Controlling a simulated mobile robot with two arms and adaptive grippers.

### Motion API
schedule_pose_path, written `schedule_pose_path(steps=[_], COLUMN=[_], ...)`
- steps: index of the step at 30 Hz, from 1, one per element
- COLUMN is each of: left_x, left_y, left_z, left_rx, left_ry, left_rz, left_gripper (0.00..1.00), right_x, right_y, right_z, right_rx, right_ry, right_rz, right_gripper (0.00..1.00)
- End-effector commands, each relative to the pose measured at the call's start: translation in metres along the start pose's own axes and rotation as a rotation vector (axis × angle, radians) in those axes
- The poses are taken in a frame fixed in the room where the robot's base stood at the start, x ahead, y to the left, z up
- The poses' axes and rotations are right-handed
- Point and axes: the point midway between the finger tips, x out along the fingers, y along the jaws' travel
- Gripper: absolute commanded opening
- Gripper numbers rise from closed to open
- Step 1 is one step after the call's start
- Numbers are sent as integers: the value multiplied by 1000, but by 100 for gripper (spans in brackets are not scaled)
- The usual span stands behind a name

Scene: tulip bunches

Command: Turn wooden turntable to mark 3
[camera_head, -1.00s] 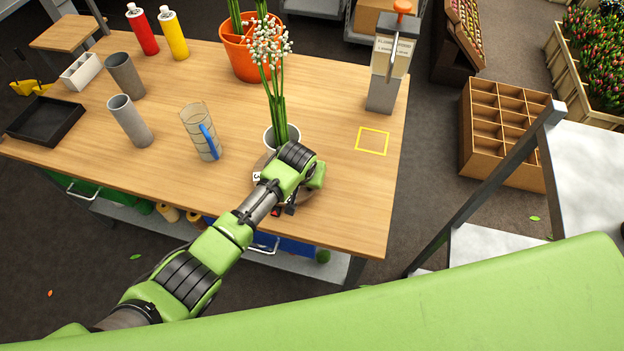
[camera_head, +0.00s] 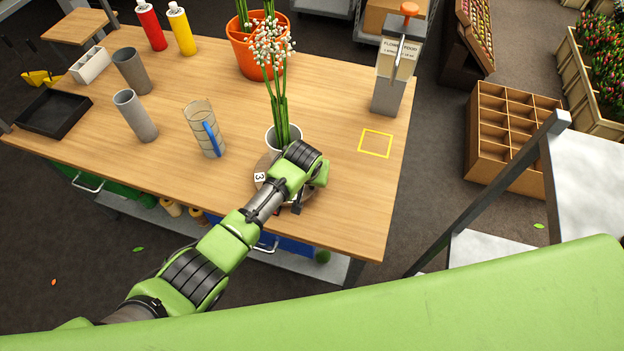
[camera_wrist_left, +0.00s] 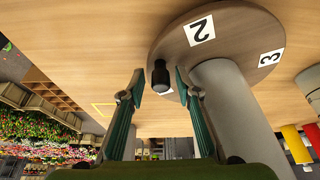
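The round wooden turntable (camera_head: 262,164) sits near the table's front edge, partly hidden by my left arm. A white label with a 3 (camera_head: 260,177) shows on its left side. In the left wrist view the turntable (camera_wrist_left: 170,45) shows labels 2 (camera_wrist_left: 199,31) and 3 (camera_wrist_left: 270,58), and a dark knob (camera_wrist_left: 160,75) at its rim. A pale vase (camera_head: 270,138) with white-flowered green stems stands on it. My left gripper (camera_wrist_left: 160,74) is open, with the knob between its fingertips and visible gaps at the sides. My right gripper is not in view.
An orange pot (camera_head: 250,57) is behind, and a grey dispenser (camera_head: 388,95) is at the back right. A yellow square outline (camera_head: 375,143) marks clear table at the right.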

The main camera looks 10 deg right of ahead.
Motion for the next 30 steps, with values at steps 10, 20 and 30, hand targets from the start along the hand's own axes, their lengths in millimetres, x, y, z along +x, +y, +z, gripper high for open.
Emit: schedule_pose_path(steps=[10, 20, 30], left_x=[-1, -34, -94], left_y=[-1, 0, 0], left_z=[0, 0, 0], left_rx=[0, 0, 0], left_ry=[0, 2, 2], left_rz=[-1, 0, 1], left_gripper=[31, 31, 31], right_x=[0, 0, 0], right_y=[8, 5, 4], right_z=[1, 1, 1], right_rx=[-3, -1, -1], right_ry=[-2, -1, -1], right_rz=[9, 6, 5], right_gripper=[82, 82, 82])
